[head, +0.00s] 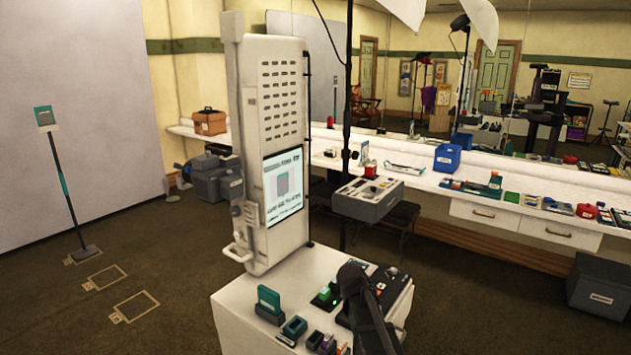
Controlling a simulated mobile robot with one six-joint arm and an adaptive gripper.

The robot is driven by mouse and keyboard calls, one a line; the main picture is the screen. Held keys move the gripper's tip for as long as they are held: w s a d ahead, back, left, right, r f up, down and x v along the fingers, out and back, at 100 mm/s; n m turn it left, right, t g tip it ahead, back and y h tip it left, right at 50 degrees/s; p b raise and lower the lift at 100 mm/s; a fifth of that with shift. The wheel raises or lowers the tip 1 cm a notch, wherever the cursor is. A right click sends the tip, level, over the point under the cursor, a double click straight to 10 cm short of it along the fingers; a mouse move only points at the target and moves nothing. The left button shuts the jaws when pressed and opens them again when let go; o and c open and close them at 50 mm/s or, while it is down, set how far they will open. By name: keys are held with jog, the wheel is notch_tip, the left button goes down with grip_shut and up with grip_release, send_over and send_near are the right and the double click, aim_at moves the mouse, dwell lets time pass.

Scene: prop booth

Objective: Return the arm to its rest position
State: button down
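My dark arm (366,312) rises from the bottom edge of the head view, in front of the right part of a white cart top. Its rounded upper end is near the middle of that top. I cannot make out the gripper's fingers, so I cannot tell whether they are open or shut or whether they hold anything. A dark reflected figure (545,100) stands in the mirror at the upper right, too small to show a gripper.
The white cart (240,318) carries a teal block (269,299), small boxes and a tall panel with a screen (284,187). A grey box (368,199) stands behind it. A long counter (420,178) with a blue bin (447,158) runs along the mirror. The left floor is mostly clear.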

jog(key=s+r+g+y+p, duration=0.1)
jog(key=s+y+p, duration=0.1)
jog(key=s, duration=0.8)
jog(key=s+a+r+n+g+y+p, duration=0.1)
jog(key=s+r+g+y+p, duration=0.1)
jog(key=s, duration=0.8)
jog(key=shift+s+a+n+y+p, duration=0.15)
jog(key=shift+s+n+y+p, duration=0.15)
jog(key=shift+y+p, duration=0.35)
